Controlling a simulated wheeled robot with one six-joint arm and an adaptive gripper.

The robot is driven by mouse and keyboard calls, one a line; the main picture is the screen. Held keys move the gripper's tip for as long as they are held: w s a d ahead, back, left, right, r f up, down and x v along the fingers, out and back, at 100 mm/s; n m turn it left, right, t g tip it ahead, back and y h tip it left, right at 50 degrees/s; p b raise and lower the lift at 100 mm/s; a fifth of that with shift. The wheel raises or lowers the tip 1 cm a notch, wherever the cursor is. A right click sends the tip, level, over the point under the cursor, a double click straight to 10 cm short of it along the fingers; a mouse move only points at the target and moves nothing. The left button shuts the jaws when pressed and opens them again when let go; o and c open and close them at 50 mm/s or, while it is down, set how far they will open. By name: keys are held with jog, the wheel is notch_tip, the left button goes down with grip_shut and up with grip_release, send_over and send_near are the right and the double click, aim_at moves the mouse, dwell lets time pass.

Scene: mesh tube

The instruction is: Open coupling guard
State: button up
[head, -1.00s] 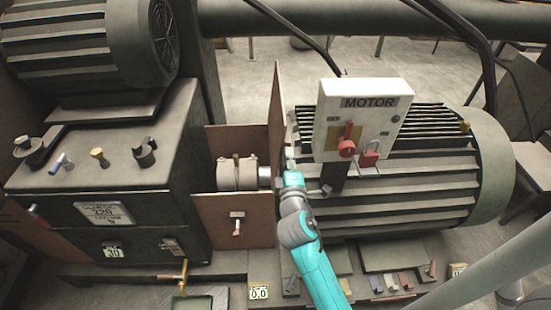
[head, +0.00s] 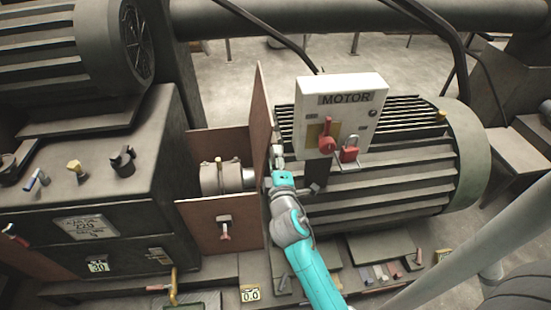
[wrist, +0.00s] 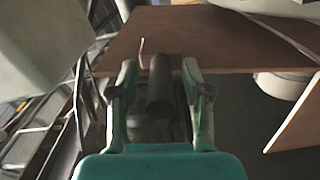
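The coupling guard's brown panels stand around the pale coupling (head: 222,178) between the two machines. Its tall panel (head: 259,115) stands upright at the motor side, leaving the coupling exposed from above. My gripper (head: 277,158) is just right of the tall panel, beside the motor. In the wrist view, my gripper (wrist: 160,75) has its fingers apart, with a dark cylinder (wrist: 160,85) showing between them and gaps either side. A brown panel (wrist: 225,40) lies just beyond the fingertips. I cannot tell whether they touch it.
The white MOTOR switch box (head: 340,115), with a red lever and padlock, stands close right of my gripper. The ribbed motor (head: 400,170) is behind it. A dark gearbox housing (head: 130,190) is at left. A 0.0 tag (head: 250,295) sits at the base.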

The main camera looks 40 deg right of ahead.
jog(key=v, duration=1.2)
dwell(0.5)
jog(key=s+a+f+m+y, duration=0.2)
jog(key=s+a+f+y, duration=0.6)
jog(key=s+a, duration=0.45)
jog(key=s+a+r+m+y, duration=0.1)
jog(key=s+r+m, duration=0.1)
jog(key=s, duration=0.5)
jog(key=s+a+r+m+y, duration=0.1)
jog(key=s+m, duration=0.3)
jog(key=s, duration=0.4)
jog(key=shift+s+a+r+m+y, duration=0.15)
jog(key=shift+s+r+m+y, duration=0.15)
jog(key=shift+r, duration=0.3)
